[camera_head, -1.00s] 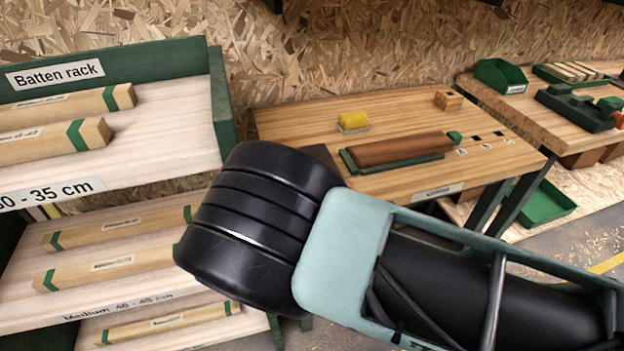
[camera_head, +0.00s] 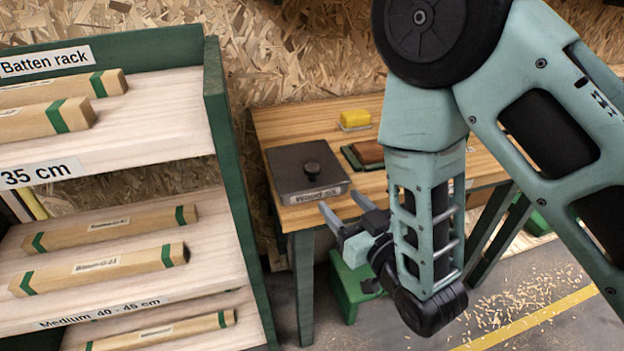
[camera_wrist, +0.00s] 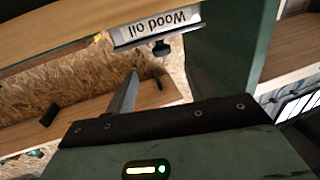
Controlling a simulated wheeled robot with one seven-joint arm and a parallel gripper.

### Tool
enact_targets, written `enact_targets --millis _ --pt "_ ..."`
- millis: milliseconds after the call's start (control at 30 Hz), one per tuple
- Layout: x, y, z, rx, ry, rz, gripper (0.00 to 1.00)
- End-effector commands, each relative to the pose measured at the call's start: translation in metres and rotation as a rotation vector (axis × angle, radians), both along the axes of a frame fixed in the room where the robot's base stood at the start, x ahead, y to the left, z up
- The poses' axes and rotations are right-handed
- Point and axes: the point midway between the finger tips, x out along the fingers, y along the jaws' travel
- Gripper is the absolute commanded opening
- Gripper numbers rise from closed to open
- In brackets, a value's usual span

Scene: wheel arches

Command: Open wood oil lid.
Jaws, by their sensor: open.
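The wood oil box (camera_head: 291,188) is a dark grey, square, low box at the front left corner of the wooden workbench. Its flat lid (camera_head: 290,162) has a round black knob (camera_head: 312,168) in the middle and looks closed. A white "Wood oil" label (camera_head: 320,194) is on its front. My gripper (camera_head: 340,202) is open and empty, just in front of the box's front right edge, apparently apart from it. The wrist view is upside down and shows the label (camera_wrist: 155,27), the knob (camera_wrist: 160,48) and one grey finger (camera_wrist: 124,94); the other finger is hidden there.
A green batten rack (camera_head: 225,150) stands close on the left with several battens. A yellow sponge-like block (camera_head: 355,117) and a reddish-brown block (camera_head: 367,152) lie on the bench behind my arm. A green bin (camera_head: 357,283) is below the bench. The floor at front right holds wood shavings.

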Motion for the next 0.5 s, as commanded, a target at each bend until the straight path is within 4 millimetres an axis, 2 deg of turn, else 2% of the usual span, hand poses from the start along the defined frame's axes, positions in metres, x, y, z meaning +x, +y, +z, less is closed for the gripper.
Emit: enact_targets --millis 100,500 --pt "0.009 0.003 0.001 0.003 -0.019 0.004 0.54" --pt "0.074 0.041 0.007 -0.001 -0.015 0.006 0.54"
